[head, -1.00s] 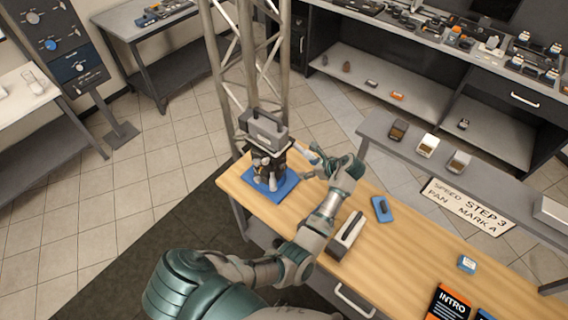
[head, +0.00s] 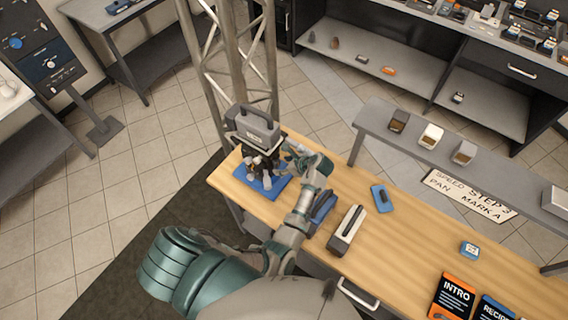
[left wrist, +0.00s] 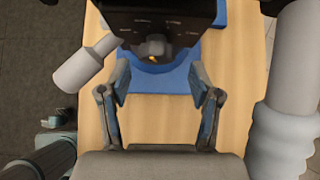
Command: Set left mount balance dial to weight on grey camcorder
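The grey camcorder (head: 252,122) with a top handle sits on the dark left mount (head: 248,148), which stands on a blue base (head: 272,188) at the table's left end. The left wrist view shows the mount's black panel (left wrist: 125,22) with small unreadable markings and a grey knob (left wrist: 155,46), probably the balance dial; an orange spot shows just below it. My left gripper (head: 291,156) is close to the mount's right side. In the left wrist view the gripper (left wrist: 159,82) is open and empty, its fingers apart below the knob. My right gripper is out of view.
A pale cylinder (left wrist: 85,66) sticks out left of the panel. On the wooden table (head: 410,235) lie a black-and-white device (head: 347,230), a blue device (head: 382,199) and INTRO cards (head: 453,298). A truss tower (head: 232,60) rises behind the mount. The table's middle right is mostly clear.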

